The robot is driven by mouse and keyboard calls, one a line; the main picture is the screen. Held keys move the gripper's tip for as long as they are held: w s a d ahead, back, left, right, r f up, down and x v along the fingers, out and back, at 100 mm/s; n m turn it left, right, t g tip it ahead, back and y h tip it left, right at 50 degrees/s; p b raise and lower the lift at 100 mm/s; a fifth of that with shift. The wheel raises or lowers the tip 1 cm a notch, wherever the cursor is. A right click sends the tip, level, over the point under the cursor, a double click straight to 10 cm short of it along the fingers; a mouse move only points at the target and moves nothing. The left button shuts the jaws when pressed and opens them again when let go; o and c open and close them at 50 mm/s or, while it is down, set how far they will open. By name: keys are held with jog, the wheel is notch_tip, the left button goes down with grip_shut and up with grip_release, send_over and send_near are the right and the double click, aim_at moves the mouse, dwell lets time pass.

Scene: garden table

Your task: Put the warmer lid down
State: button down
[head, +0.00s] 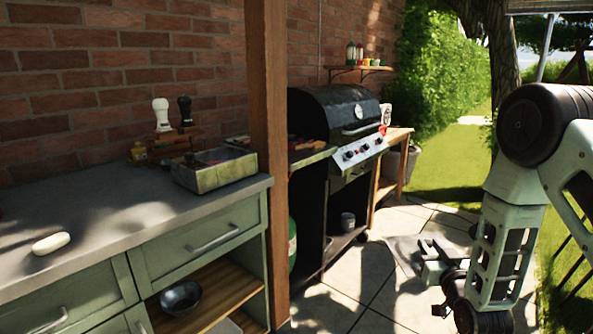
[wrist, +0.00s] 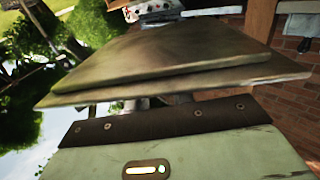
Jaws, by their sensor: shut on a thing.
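The warmer lid (wrist: 170,62) is a wide, flat, dull metal lid with a stepped rim, and it fills the upper middle of the wrist view. In the head view it shows as a grey sheet (head: 402,250) low at the right, in front of the paving. My gripper (head: 432,250) is shut on the lid; the lid hides most of the grip in the wrist view. An open metal box (head: 215,172), which may be the warmer, stands on the counter near its right end.
The grey counter (head: 95,205) has bare room at its middle and front. A white oval object (head: 50,243) lies at its left. Two grinders (head: 161,114) stand at the back. A wooden post (head: 267,150) separates the counter from the grill (head: 340,115). A wooden side table (head: 393,150) stands beyond.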

notch_tip(320, 180, up, 9)
jog(key=p, duration=0.7)
jog(key=w+a+f+n+g+y+b, duration=0.15)
jog(key=a+n+y+b, duration=0.5)
jog(key=a, duration=1.75)
jog(key=s+a+n+g+y+b, duration=0.1)
jog(key=s+a, duration=0.5)
jog(key=a, duration=0.7)
jog(key=s+a+r+n+g+y+b, duration=0.1)
jog(key=s+a+g+y+b, duration=0.3)
jog(key=a, duration=0.9)
jog(key=s+n+y+b, duration=0.1)
jog(key=s+y+b, duration=0.1)
jog(key=b, duration=0.2)
jog(key=shift+s+r, duration=0.15)
jog(key=shift+s, duration=0.15)
jog(key=shift+n, duration=0.25)
